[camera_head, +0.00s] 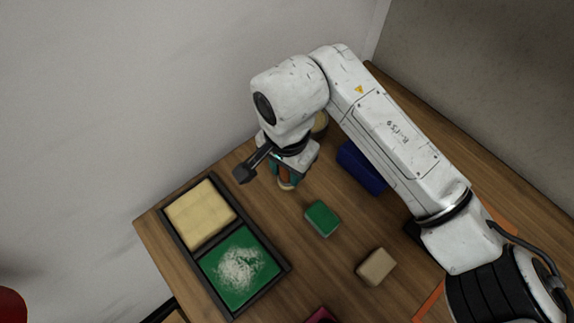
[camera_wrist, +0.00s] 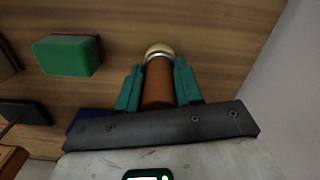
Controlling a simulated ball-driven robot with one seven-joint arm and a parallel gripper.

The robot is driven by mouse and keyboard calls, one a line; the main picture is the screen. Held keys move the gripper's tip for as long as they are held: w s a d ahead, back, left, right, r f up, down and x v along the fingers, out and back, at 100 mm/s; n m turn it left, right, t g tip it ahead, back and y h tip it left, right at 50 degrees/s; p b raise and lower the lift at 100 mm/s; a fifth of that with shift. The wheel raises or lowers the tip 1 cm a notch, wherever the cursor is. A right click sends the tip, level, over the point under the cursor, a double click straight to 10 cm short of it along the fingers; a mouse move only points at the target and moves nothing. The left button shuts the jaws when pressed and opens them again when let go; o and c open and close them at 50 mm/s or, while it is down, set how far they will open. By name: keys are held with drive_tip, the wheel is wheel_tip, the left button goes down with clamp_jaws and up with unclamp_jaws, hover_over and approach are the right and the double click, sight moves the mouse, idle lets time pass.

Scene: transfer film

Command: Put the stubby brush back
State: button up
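The stubby brush (camera_wrist: 158,85) has a short brown handle, a silver band and a pale rounded tip. My gripper (camera_wrist: 158,88) is shut on its handle, with a teal finger against each side. In the head view my gripper (camera_head: 284,172) points down over the table, right of the black tray, and the brush (camera_head: 286,184) shows only partly between the fingers. I cannot tell whether its tip touches the table. A round tan-topped thing (camera_head: 320,122), partly hidden behind my arm, stands at the back. I cannot tell whether it is a holder.
The black tray (camera_head: 275,283) holds a tan pad and a green pad with white powder. A green block (camera_head: 322,218), a tan block (camera_head: 376,267) and a blue box (camera_head: 360,168) are on the table. A magenta thing (camera_head: 321,316) shows at the bottom edge. Walls bound the back.

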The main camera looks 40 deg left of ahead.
drive_tip(key=o, duration=0.4)
wheel_tip(320, 180, up, 11)
drive_tip(key=shift+r+b, duration=0.15)
drive_tip(key=shift+b, duration=0.8)
drive_tip(key=shift+r, duration=0.55)
